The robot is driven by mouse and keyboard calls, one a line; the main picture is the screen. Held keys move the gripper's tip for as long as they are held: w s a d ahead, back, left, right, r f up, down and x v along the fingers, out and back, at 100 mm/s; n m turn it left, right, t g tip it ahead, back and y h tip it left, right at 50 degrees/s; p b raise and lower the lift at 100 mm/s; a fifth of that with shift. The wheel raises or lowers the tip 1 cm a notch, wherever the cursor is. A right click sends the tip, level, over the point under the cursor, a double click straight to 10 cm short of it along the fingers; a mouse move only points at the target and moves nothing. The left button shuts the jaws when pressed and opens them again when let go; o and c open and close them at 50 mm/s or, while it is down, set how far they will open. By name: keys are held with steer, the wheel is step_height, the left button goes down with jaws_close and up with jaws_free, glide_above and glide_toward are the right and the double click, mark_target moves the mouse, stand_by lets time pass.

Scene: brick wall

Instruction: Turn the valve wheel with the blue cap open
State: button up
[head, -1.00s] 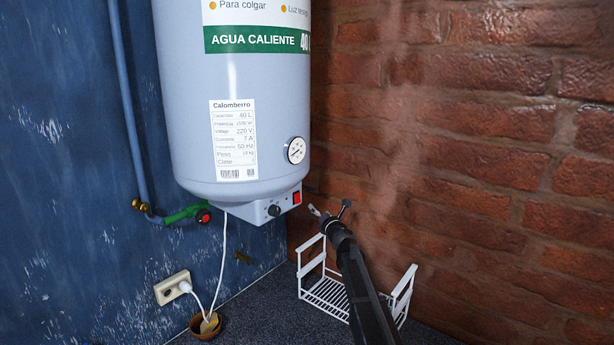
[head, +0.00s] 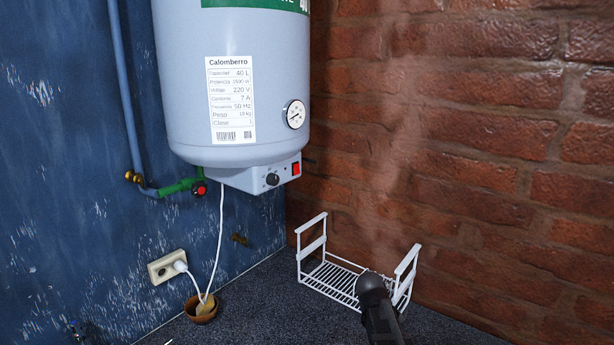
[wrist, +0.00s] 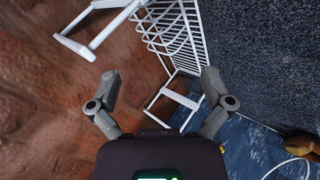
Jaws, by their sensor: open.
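I cannot make out a valve wheel with a blue cap in either view. A small valve wheel with a red cap (head: 199,189) sits on the green fitting (head: 176,186) below the left side of the water heater. A small dark thing (head: 75,329) at the bottom left edge of the head view is too small to identify. In the wrist view my gripper (wrist: 161,80) is open and empty, its fingers spread wide. The white wire rack shows beyond it. In the head view only part of my arm shows at the bottom; the gripper is hidden.
The grey water heater (head: 236,90) hangs in the corner. The white wire rack (head: 335,278) stands on the dark floor by the brick wall, near my arm. A socket (head: 166,267) with a plugged white cable is on the blue wall, and a brown pot (head: 201,312) stands below.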

steer(key=s+a+f+m+g+y+b, duration=0.2)
steer(key=s+f+m+g, duration=0.1)
steer(key=s, duration=0.8)
steer(key=s+a+f+m+g+y+b, duration=0.2)
steer(key=s+f+m+g, duration=0.2)
steer(key=s+f, duration=0.3)
steer(key=s, duration=0.4)
steer(key=shift+a+g, duration=0.3)
steer(key=shift+g, duration=0.1)
steer(key=shift+f, duration=0.1)
